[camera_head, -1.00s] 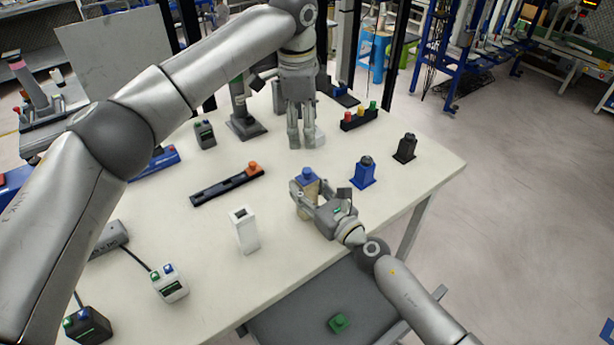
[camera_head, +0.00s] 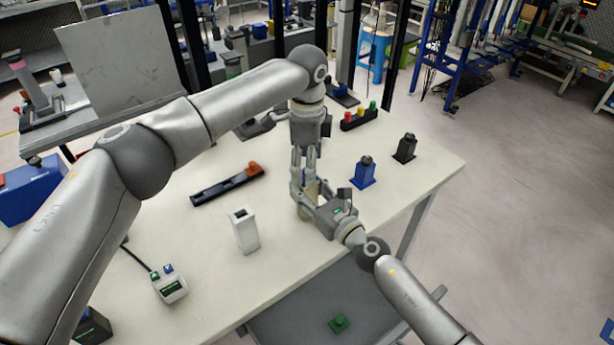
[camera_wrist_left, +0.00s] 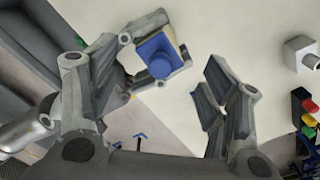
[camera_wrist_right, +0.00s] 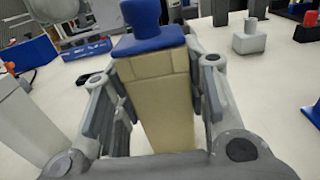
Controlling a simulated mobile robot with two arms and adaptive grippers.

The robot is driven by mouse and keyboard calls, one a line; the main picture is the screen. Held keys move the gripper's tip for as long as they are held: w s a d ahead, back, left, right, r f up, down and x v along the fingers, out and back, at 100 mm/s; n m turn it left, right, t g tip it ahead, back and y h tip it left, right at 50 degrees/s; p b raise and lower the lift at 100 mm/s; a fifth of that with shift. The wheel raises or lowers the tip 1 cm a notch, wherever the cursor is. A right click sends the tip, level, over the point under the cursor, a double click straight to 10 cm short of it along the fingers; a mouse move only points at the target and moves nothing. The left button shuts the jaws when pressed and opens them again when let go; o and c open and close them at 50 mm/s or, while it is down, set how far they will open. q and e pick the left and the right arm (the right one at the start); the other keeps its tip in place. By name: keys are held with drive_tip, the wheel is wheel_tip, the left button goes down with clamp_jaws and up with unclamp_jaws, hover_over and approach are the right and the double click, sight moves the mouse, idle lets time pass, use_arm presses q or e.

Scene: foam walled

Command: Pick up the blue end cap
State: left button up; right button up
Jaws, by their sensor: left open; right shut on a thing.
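The blue end cap (camera_wrist_right: 150,38) has a raised knob and sits on top of an upright tan block (camera_wrist_right: 162,105). My right gripper (camera_head: 309,194) is shut on the tan block, with a finger on each side below the cap. My left gripper (camera_head: 305,163) points down over the block, open. In the left wrist view the cap (camera_wrist_left: 157,56) shows between the spread fingers of my left gripper (camera_wrist_left: 165,75), nearer the left finger. In the head view the left fingers mostly hide the cap.
A white hollow post (camera_head: 244,232), a blue block with a dark knob (camera_head: 364,173) and a black one (camera_head: 405,148) stand nearby. A dark rail with an orange piece (camera_head: 228,185) lies to the left. A red, yellow and green button strip (camera_head: 359,117) stands behind.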

use_arm(q)
drive_tip(key=shift+f, duration=1.2)
drive_tip(key=c, duration=1)
drive_tip(key=shift+o, duration=0.2)
drive_tip(key=shift+r, duration=0.1)
wheel_tip(320, 180, up, 10)
drive_tip(key=shift+f, duration=0.1)
use_arm(e)
drive_tip(key=o, duration=1.1)
drive_tip(key=shift+o, duration=0.2)
